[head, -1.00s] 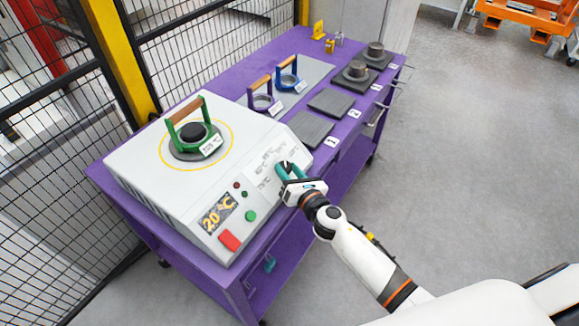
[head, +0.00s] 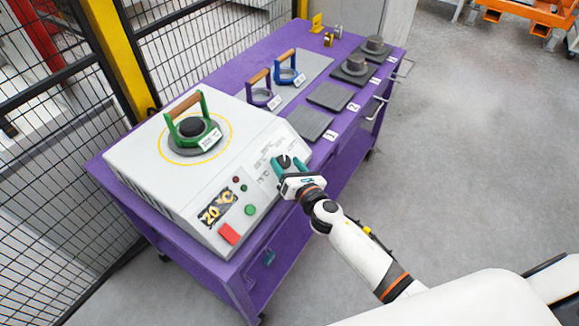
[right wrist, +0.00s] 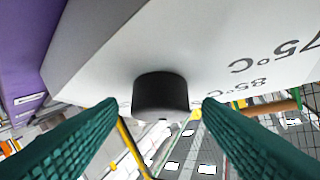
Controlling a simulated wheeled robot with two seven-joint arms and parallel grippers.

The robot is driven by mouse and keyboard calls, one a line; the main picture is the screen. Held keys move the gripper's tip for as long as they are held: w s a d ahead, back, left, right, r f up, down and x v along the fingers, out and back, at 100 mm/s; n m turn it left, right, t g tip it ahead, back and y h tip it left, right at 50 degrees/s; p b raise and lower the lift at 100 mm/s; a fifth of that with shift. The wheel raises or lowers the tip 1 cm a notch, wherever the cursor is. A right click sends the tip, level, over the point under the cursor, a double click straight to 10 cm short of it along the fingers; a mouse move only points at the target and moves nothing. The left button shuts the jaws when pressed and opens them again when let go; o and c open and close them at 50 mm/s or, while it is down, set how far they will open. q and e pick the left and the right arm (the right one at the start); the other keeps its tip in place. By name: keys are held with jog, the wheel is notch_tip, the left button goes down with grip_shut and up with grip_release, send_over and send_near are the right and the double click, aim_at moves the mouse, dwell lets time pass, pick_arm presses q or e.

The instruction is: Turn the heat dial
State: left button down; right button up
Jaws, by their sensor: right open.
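The heat dial is a black round knob (head: 284,161) on the sloped front panel of the white heater (head: 150,190). In the right wrist view the dial (right wrist: 160,92) stands between the two teal fingers, with a gap on each side. My right gripper (head: 289,167) is open around the dial; in the right wrist view its fingers (right wrist: 160,112) show no contact with it. Temperature marks, 75 °C and 85 °C, show beside the dial. The display (head: 215,212) reads 20 °C. My left gripper is not in view.
A green ring with a wooden handle (head: 187,103) sits on the heater top. Purple and blue handled rings (head: 286,76), grey pads (head: 310,123) and metal parts stand on the purple table (head: 240,75). Green and red buttons are on the panel. Mesh fence stands behind; floor at right is clear.

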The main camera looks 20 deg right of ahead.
jog(key=s+d+r+b, duration=0.1)
jog(key=s+d, duration=0.1)
jog(key=s, duration=0.9)
jog(key=shift+s+r, duration=0.2)
jog(key=shift+s, duration=0.2)
